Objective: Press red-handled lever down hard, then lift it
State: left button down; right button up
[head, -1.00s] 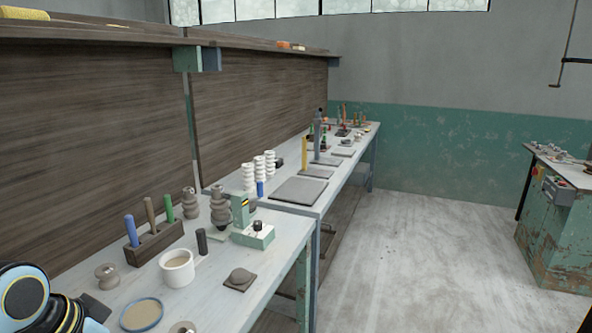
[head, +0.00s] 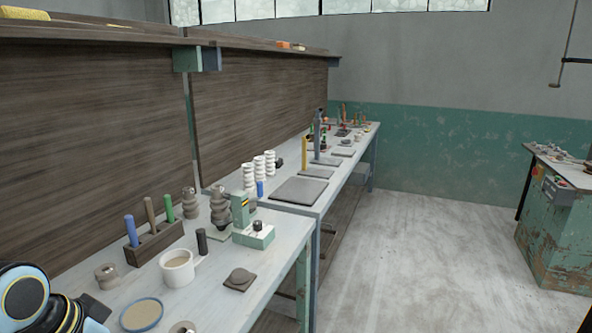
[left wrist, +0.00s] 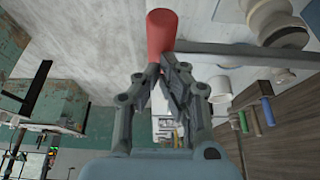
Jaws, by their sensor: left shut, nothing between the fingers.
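The red handle (left wrist: 162,33) shows in the left wrist view at top centre, a red cylinder. A grey lever bar (left wrist: 250,49) runs from beside it to the right edge. My left gripper (left wrist: 165,66) is shut with nothing between its fingers. Its fingertips are at the handle's lower end in the picture; I cannot tell whether they touch it. In the head view only part of my left arm shows at the lower left, and the lever is not visible there. My right gripper is in neither view.
The bench (head: 207,285) holds a rack with coloured handles (head: 155,242), a white mug (head: 177,268), a blue-rimmed dish (head: 141,315) and a small green press (head: 250,228). A second bench (head: 330,186) continues behind. Open floor (head: 430,255) lies to the right.

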pick_arm(q)
jog(key=shift+r+p, duration=1.05)
jog(key=shift+r, duration=2.45)
